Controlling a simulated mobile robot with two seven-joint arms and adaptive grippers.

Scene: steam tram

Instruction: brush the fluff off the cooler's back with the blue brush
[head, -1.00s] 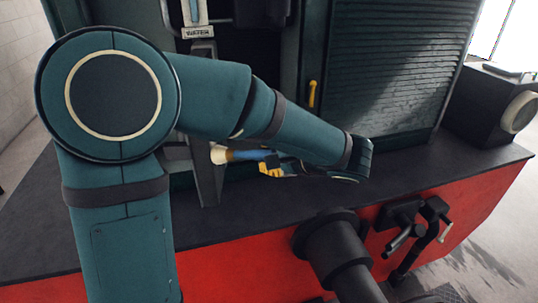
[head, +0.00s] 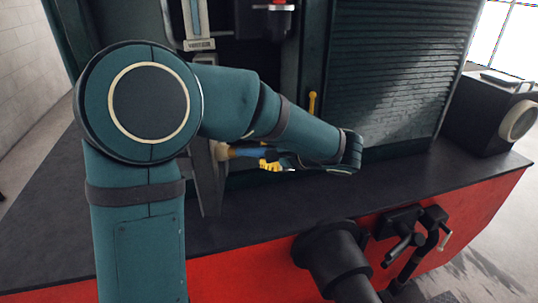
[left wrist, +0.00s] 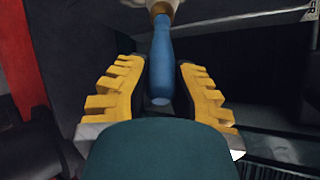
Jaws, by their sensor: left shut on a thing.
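The blue brush shows in the head view by its blue handle (head: 248,152), with a pale end at its left. My left gripper (head: 272,163) has yellow finger pads and is shut on the handle, low above the dark deck. The left wrist view shows the blue handle (left wrist: 161,65) between the two yellow-padded fingers (left wrist: 160,85), its pale head cut off at the top edge. A dark green slatted panel (head: 395,75) stands right of the gripper; I cannot tell whether it is the cooler. I cannot make out any fluff. My right gripper is not in view.
A grey upright post (head: 207,180) stands beside the brush's pale end. A small yellow handle (head: 312,103) sits left of the slatted panel. A black box with a round lamp (head: 490,112) is at the right. The dark deck (head: 420,165) is clear in front of the panel.

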